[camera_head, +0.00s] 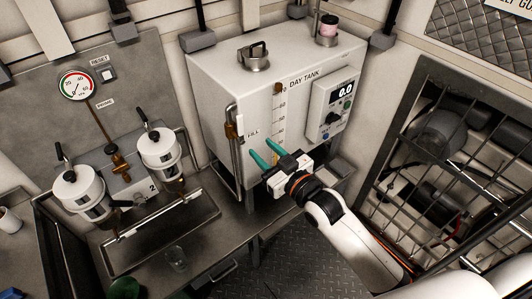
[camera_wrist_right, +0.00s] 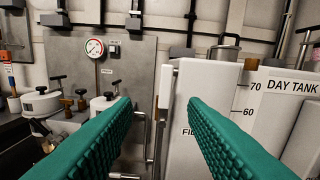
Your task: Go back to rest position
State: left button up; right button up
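My right gripper (camera_head: 271,158) is in front of the lower front of the white day tank (camera_head: 222,88) in the head view. Its two green fingers are apart with nothing between them. In the right wrist view the same gripper's fingers (camera_wrist_right: 160,125) stand wide open, with the wall panel and the tank's left edge behind the gap. I cannot tell from these views whether the fingers touch the tank. My left gripper is not in either view.
Left are two white filter canisters (camera_head: 78,188) (camera_head: 160,150) over a drip tray (camera_head: 165,232), with a small glass (camera_head: 177,258). A pressure gauge (camera_head: 75,85) is on the wall panel. A caged machinery bay (camera_head: 440,165) is at the right. Floor plate (camera_head: 290,265) shows below.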

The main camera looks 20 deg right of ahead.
dwell(0.4)
jog(key=s+d+f+m+g+h, duration=0.1)
jog(key=s+d+f+g, duration=0.15)
jog(key=f, duration=0.95)
jog(key=s+d+f+g+h, duration=0.2)
jog(key=s+f, duration=0.1)
jog(key=f, duration=0.8)
jog(key=s+d+f+m+g+h, duration=0.1)
jog(key=s+d+f+g, duration=0.15)
jog(key=f, duration=0.95)
jog(key=s+f+g+h, duration=0.1)
jog(key=s+f+g, duration=0.3)
jog(key=s+f, duration=0.95)
jog(key=s+f+g, duration=0.2)
jog(key=s+f, duration=0.2)
jog(key=s, duration=0.7)
jog(key=s+d+f+g+h, duration=0.1)
jog(key=s+f+g, duration=0.2)
jog(key=s, duration=0.8)
jog(key=shift+f+m, duration=0.3)
jog(key=shift+f, duration=0.15)
jog(key=shift+d, duration=0.1)
